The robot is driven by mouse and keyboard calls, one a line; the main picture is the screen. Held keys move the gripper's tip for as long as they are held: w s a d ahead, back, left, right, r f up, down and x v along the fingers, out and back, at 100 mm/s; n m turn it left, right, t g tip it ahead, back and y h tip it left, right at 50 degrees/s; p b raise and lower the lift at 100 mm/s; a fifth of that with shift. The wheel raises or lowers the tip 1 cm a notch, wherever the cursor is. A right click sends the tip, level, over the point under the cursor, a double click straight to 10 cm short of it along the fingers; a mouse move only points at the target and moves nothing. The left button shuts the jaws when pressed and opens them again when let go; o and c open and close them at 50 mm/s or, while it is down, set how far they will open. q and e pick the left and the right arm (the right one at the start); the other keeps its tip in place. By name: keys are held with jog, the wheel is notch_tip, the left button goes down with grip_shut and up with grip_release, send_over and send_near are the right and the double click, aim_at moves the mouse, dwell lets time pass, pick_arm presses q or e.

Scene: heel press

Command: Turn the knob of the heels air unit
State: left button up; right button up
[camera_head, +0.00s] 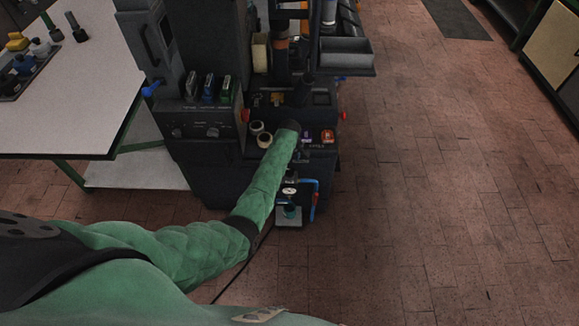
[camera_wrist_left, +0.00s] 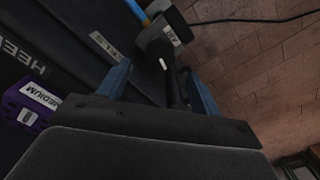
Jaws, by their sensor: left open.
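The air unit's black knob (camera_wrist_left: 163,50) with a white pointer mark shows in the left wrist view, beside a grey block (camera_wrist_left: 176,22) with a label reading AIR. My left gripper (camera_wrist_left: 159,70) is open, one blue finger on each side of the knob. Gaps show between fingers and knob, so I see no grip. In the head view the air unit (camera_head: 289,192) has a round gauge and blue pipe, low at the front of the dark machine. My left arm reaches to just above it; its fingers and the knob cannot be made out there. My right gripper is out of view.
The dark press machine (camera_head: 215,150) stands directly behind the unit, with small dials and coloured boxes. In the wrist view a purple box (camera_wrist_left: 35,105) marked MEDIUM lies left of my gripper. A white table (camera_head: 70,110) stands at left. Brick floor (camera_head: 440,190) at right is clear.

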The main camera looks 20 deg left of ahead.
pick_arm(q)
jog(key=shift+r, duration=1.2)
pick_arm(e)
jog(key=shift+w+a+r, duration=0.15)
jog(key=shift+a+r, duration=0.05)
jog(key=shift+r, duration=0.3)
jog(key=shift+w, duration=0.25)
